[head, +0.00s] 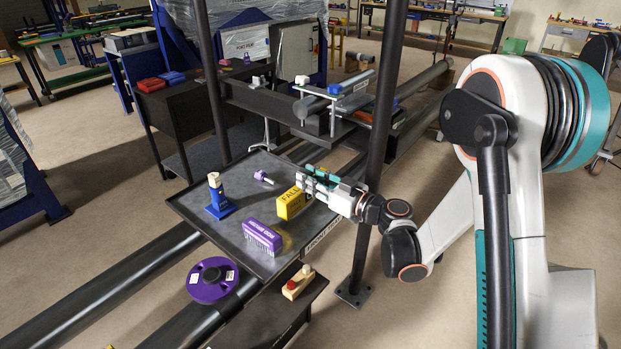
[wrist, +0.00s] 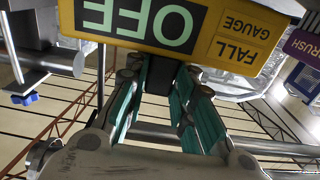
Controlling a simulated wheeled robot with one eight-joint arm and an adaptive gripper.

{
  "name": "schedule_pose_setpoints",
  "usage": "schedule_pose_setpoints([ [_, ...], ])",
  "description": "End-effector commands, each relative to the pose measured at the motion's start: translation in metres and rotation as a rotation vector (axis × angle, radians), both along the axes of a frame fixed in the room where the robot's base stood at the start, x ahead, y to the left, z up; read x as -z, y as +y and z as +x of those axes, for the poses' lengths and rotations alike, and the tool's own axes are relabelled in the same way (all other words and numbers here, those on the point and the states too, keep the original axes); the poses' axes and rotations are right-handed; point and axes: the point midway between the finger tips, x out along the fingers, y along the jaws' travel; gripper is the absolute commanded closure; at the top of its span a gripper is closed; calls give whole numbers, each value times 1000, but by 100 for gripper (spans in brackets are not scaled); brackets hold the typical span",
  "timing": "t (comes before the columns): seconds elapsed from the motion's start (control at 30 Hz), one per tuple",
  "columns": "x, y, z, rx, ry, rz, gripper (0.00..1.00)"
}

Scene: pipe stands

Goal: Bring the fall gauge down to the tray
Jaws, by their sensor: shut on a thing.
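The yellow fall gauge (head: 291,204) is over the dark tray (head: 247,200) in the head view, near its right side. Whether it touches the tray or hangs just above it I cannot tell. In the wrist view the gauge (wrist: 185,28) fills the top, upside down, with a panel reading OFF. My gripper (head: 310,181) comes in from the right. In the wrist view my gripper (wrist: 160,75) has its teal fingers shut on a dark part of the gauge.
On the tray stand a purple brush (head: 263,237), a blue block with a pale top (head: 218,197) and a small purple-and-white piece (head: 264,177). A dark upright post (head: 376,130) rises close to my gripper. A purple disc (head: 212,280) lies below the tray's front left.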

Motion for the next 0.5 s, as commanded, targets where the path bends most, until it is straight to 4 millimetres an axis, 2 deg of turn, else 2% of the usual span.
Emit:
schedule_pose_setpoints([
  [0.5, 7, 0, 0, 0, 0, 0, 100],
])
